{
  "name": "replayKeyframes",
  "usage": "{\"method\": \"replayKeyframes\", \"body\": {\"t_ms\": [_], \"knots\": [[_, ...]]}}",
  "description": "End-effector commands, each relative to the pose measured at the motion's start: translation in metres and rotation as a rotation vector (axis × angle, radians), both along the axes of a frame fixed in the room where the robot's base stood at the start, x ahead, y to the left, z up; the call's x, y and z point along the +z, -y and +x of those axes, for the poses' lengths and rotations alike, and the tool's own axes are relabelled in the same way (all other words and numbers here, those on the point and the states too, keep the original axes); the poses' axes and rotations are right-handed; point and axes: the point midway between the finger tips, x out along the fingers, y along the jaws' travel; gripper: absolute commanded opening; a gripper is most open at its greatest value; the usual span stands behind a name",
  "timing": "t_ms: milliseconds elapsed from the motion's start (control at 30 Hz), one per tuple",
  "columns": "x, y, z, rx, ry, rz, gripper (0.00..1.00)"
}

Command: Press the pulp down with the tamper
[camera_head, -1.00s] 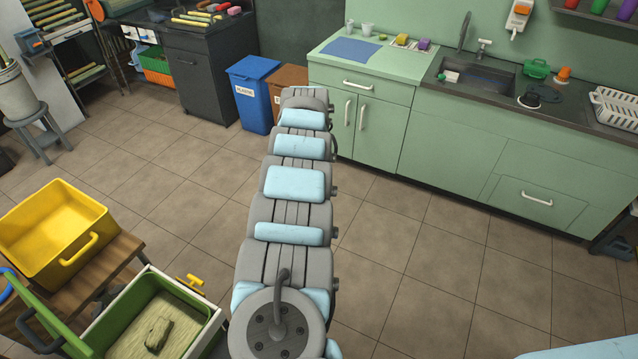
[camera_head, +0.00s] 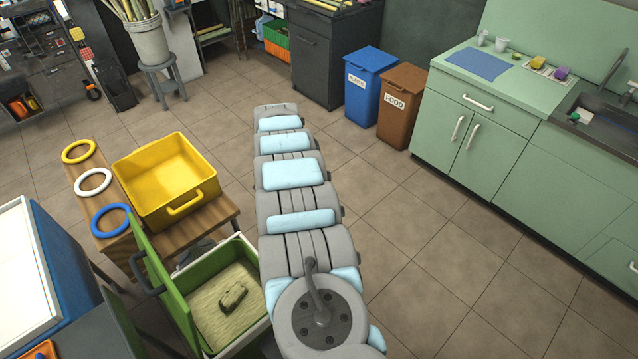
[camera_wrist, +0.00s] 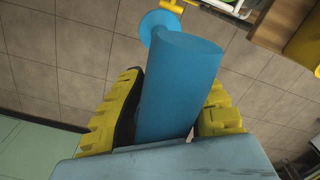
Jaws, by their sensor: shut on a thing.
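The tamper (camera_wrist: 180,85) is blue, with a thick round handle and a disc showing past its far end in the wrist view. My gripper (camera_wrist: 168,108) has yellow ridged fingers, shut on either side of the handle. My gripper and the tamper are not visible in the head view. The pulp (camera_head: 210,318) is a pale yellow-green mass in an open green container (camera_head: 165,275) at the lower middle. A darker lump (camera_head: 232,297) lies on top of the pulp. The tamper appears over floor, apart from the pulp.
A yellow crate (camera_head: 170,172) and white, yellow and blue rings (camera_head: 110,219) sit on a wooden table behind the green container. Blue (camera_head: 366,90) and brown (camera_head: 400,108) bins stand by the green counter (camera_head: 490,125). The floor to the right is clear.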

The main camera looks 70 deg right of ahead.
Motion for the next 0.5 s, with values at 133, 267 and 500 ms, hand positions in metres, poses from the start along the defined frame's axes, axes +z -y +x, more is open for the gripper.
{"method": "replayKeyframes", "body": {"t_ms": [133,267,500], "knots": [[-0.005,-0.04,0.044,-0.018,-0.002,0.01,0.0],[-0.012,-0.077,0.078,-0.041,-0.001,0.014,0.0],[-0.024,-0.139,0.117,-0.085,-0.008,0.021,0.0]]}}
